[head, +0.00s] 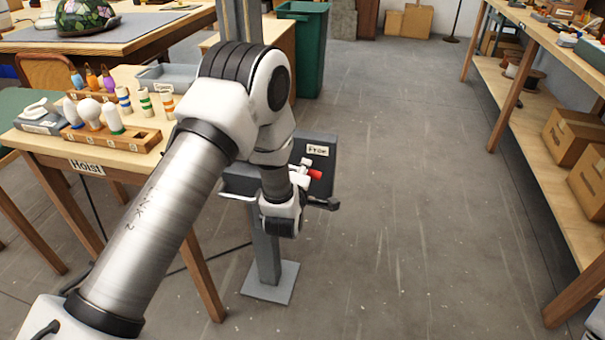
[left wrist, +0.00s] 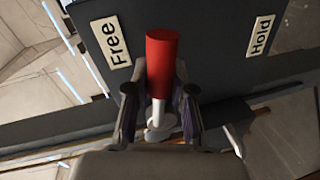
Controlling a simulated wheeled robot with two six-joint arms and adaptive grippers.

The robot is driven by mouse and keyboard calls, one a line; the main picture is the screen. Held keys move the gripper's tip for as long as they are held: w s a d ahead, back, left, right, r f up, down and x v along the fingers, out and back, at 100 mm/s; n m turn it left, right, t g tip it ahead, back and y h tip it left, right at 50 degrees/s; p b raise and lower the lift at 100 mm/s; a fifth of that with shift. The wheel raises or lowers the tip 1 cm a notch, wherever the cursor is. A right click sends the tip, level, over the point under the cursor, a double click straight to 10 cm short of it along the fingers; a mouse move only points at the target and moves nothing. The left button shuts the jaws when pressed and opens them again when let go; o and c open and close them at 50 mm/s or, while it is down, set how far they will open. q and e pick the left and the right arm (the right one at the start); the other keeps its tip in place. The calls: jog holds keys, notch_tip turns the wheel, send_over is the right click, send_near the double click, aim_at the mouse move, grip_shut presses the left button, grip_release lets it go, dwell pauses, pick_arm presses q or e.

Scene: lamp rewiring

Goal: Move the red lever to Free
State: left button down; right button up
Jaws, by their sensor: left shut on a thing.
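The red lever (head: 315,174) stands out from a dark grey box (head: 322,140) on a post. In the left wrist view the lever's red grip (left wrist: 162,62) points up between a Free label (left wrist: 110,40) on the left and a Hold label (left wrist: 260,35) on the right, nearer to Free. My left gripper (left wrist: 160,105) is shut on the lever, with one finger on each side below the red end. In the head view the Free label (head: 318,149) shows above the lever; my left arm hides much of the box, and the Hold label cannot be seen there. My right gripper is out of view.
The post stands on a grey floor plate (head: 270,284). A wooden table (head: 120,160) with a Hoist label and racks of small items is on the left. A green bin (head: 302,50) stands behind. Shelving (head: 540,140) with boxes lines the right; the floor between is clear.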

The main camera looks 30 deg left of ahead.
pick_arm(q)
jog(key=shift+r, duration=0.15)
dwell(0.3)
jog(key=c, duration=1.2)
grip_release()
jog(key=shift+c, duration=0.2)
jog(key=shift+s, duration=0.1)
jog(key=v, duration=1.2)
jog(key=shift+a, duration=0.1)
